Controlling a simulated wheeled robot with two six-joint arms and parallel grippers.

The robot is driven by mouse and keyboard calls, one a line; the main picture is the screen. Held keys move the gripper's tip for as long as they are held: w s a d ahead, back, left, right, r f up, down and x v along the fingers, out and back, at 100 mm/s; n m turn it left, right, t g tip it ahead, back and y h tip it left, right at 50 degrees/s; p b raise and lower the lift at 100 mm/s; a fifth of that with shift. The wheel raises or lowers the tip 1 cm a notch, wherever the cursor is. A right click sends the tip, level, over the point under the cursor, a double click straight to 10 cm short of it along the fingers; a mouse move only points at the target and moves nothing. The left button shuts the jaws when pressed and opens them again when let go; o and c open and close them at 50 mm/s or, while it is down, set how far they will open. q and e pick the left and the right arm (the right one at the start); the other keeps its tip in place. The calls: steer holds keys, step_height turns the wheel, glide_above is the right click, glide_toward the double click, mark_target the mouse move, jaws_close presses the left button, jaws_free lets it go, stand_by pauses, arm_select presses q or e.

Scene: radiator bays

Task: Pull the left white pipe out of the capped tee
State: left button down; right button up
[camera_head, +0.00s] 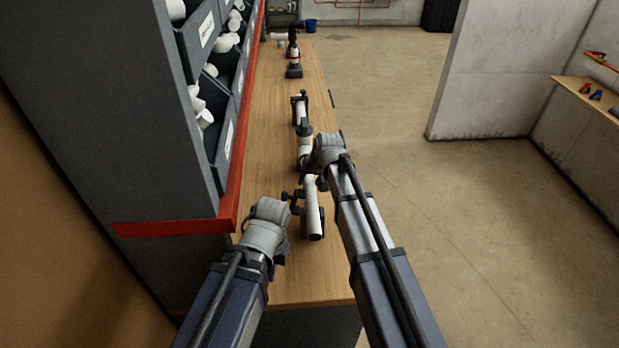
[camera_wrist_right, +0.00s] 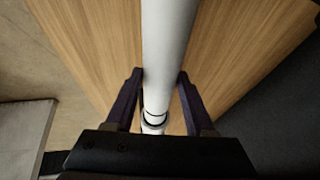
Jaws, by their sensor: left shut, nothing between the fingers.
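The near white pipe (camera_head: 313,212), the left pipe, lies along the bench with its open end towards me. Beyond it is the white tee fitting (camera_head: 305,150), partly hidden by my right gripper. My right gripper (camera_head: 320,176) is over the pipe's far part. In the right wrist view the white pipe (camera_wrist_right: 168,45) runs between the two dark fingers (camera_wrist_right: 162,78). Their tips lie at its edges; I cannot tell whether they press on it. A dark ring shows lower down. My left gripper (camera_head: 283,208) is shut and empty, just left of the pipe; its fingers blend with dark parts there.
The wooden bench (camera_head: 268,130) runs away from me. A further white pipe piece (camera_head: 300,110) and a dark stand (camera_head: 294,62) are on it. Grey bins (camera_head: 205,50) and a red-edged shelf (camera_head: 175,228) bound the left. Open floor (camera_head: 400,190) lies to the right.

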steer(key=shift+o, duration=1.4)
steer(key=shift+s, duration=0.1)
steer(key=shift+o, duration=0.5)
steer(key=shift+r, duration=0.1)
steer(key=p+v, duration=0.7)
steer(key=shift+s+d+r, duration=0.1)
steer(key=shift+s+r, duration=0.05)
steer(key=shift+r, duration=0.2)
steer(key=shift+f, duration=0.1)
steer(key=s+d+f+g+h, duration=0.15)
steer(key=s+d, duration=0.25)
steer(key=s, duration=0.6)
steer(key=s+d+g+h, duration=0.15)
steer(key=s+d, duration=0.35)
steer(key=s, duration=0.6)
steer(key=s+a+f+n+g+b, duration=0.1)
steer(key=s+a+f+n+b, duration=0.3)
steer(key=a, duration=0.7)
steer(key=shift+s+f+g+b, duration=0.3)
steer(key=shift+s+f+b, duration=0.35)
steer(key=shift+s, duration=0.6)
